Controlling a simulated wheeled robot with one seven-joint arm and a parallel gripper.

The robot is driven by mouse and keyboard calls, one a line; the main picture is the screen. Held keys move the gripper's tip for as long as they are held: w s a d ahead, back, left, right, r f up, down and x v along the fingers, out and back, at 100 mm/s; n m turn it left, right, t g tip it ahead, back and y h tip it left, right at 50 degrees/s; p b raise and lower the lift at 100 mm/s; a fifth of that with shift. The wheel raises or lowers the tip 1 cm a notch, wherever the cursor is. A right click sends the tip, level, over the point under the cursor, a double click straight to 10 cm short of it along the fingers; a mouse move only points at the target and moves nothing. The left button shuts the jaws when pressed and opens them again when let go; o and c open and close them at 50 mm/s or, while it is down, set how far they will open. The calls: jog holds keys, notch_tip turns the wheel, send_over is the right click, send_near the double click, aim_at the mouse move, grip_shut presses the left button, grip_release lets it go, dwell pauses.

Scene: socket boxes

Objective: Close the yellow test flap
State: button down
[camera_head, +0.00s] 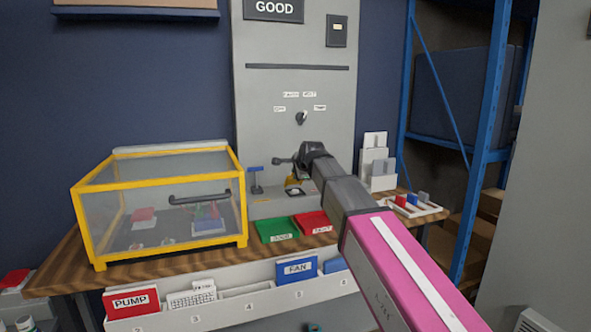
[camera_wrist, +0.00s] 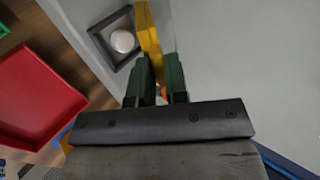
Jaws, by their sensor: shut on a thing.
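The yellow test flap (camera_wrist: 149,32) shows in the wrist view as a narrow yellow strip, raised beside a white round button (camera_wrist: 122,41) in a dark square frame. The button is uncovered. My gripper (camera_wrist: 158,72) has its green fingers shut on the near end of the flap. In the head view the yellow flap (camera_head: 293,181) shows as a small patch beside the white button (camera_head: 294,191), at the foot of the grey panel. My dark wrist hides part of the flap and the fingers there.
A yellow-framed clear box (camera_head: 160,200) with a black handle stands on the wooden bench at left. A green tray (camera_head: 276,229) and a red tray (camera_head: 314,222) lie in front of the panel. A white rack (camera_head: 415,207) stands at right.

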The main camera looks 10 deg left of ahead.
jog(key=shift+s+d+f+t+y, duration=0.35)
jog(key=shift+s+f+t, duration=0.2)
jog(key=shift+f, duration=0.5)
jog(key=shift+s+d+f+t+y, duration=0.25)
jog(key=shift+s+f+t, duration=0.2)
jog(key=shift+f, duration=0.6)
jog(key=shift+s+d+f+t+y, duration=0.25)
jog(key=shift+s+f+t+y, duration=0.3)
jog(key=shift+f, duration=0.5)
jog(key=shift+w, duration=0.1)
jog(key=c, duration=1.1)
grip_release()
jog(key=v, duration=1)
jog(key=shift+s, duration=0.35)
jog(key=shift+r, duration=0.15)
